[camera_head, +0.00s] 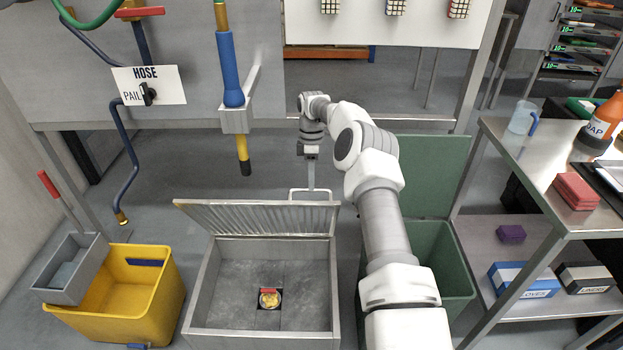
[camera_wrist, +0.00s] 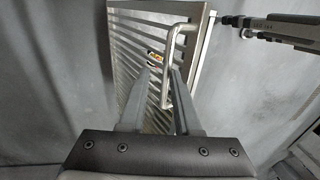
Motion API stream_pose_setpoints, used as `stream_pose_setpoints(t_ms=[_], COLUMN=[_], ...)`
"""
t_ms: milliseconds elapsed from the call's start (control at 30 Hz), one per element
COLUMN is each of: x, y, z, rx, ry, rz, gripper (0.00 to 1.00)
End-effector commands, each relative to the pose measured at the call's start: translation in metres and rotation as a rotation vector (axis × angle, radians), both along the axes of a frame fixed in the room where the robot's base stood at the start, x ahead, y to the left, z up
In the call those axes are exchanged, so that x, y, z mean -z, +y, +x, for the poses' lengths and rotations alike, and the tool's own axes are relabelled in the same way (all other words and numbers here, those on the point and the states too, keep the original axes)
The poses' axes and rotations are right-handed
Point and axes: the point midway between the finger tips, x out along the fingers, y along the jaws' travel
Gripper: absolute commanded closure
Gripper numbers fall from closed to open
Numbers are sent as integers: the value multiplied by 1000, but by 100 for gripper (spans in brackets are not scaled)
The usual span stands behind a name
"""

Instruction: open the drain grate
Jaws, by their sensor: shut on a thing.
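The drain grate (camera_head: 258,217) is a grey slatted metal panel. In the head view it stands tilted up along the far edge of the grey floor basin (camera_head: 210,280), whose inside is open to view. A pale bar handle (camera_head: 299,193) rises from the grate's upper edge at the right. My gripper (camera_head: 311,188) reaches down to this handle. In the wrist view the grate (camera_wrist: 140,60) fills the middle, with the handle (camera_wrist: 170,55) at its right. The gripper fingers (camera_wrist: 164,78) are at the handle, shut on it; the exact contact is hard to see.
A small round yellow item with a red top (camera_head: 269,298) sits in the basin floor. A yellow bucket (camera_head: 165,290) stands left of the basin. A green bin (camera_head: 440,260) with a raised lid stands right, behind my arm. A steel table (camera_head: 520,150) is further right.

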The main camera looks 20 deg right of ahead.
Motion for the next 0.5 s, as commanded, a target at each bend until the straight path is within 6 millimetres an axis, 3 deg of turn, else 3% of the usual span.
stream_pose_setpoints(t_ms=[33,100,133,233,500], x=[30,30,30,30,23], y=[-5,-5,-5,-5,-5], z=[-4,-4,-4,-4,-2], rx=[3,4,4,4,2], ry=[10,10,10,9,6], rz=[-9,-9,-9,-9,-10], gripper=[100,100,65,44,44])
